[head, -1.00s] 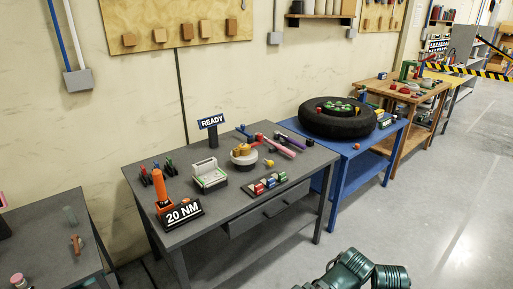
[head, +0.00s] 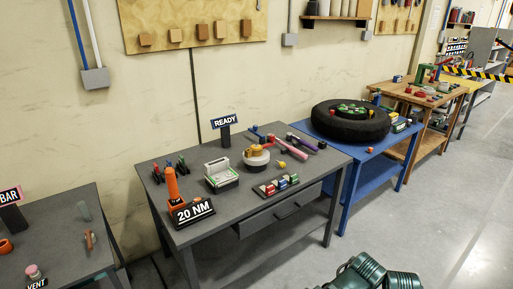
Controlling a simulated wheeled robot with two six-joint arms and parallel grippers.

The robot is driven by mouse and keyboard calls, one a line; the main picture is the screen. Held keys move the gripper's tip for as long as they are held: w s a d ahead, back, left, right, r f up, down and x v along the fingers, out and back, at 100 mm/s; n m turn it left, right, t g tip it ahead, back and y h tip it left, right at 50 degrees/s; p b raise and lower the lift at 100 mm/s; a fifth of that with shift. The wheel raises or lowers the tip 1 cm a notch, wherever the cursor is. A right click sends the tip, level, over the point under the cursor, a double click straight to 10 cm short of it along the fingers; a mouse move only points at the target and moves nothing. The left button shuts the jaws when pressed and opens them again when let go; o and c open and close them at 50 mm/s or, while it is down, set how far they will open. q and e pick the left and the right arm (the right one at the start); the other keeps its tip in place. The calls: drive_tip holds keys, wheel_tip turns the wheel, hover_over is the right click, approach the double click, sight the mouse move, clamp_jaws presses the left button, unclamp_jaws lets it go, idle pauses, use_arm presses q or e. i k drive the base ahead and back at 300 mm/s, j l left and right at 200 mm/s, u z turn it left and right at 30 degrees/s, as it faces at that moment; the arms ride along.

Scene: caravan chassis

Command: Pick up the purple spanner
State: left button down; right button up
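The purple spanner (head: 303,142) lies on the grey workbench (head: 250,220), near its far right corner. A pink spanner (head: 288,148) lies close beside it on the left. Both are small in the head view, so their exact ends are hard to make out. Part of my own dark green arm shows at the bottom edge, but neither gripper is in view.
A blue table (head: 368,160) with a tyre (head: 350,121) stands right. Open floor lies in front.

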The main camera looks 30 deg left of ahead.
sight(290, 136)
drive_tip(key=u, duration=0.3)
drive_tip(key=i+u, duration=0.3)
drive_tip(key=i+l+u, duration=0.4)
drive_tip(key=i+l, duration=0.35)
drive_tip(key=i, duration=0.3)
drive_tip(key=i+l+u, duration=0.1)
drive_tip(key=i+l, duration=0.45)
drive_tip(key=i, duration=0.2)
drive_tip(key=i+l+u, duration=0.1)
drive_tip(key=i+l, duration=0.45)
drive_tip(key=i, duration=0.15)
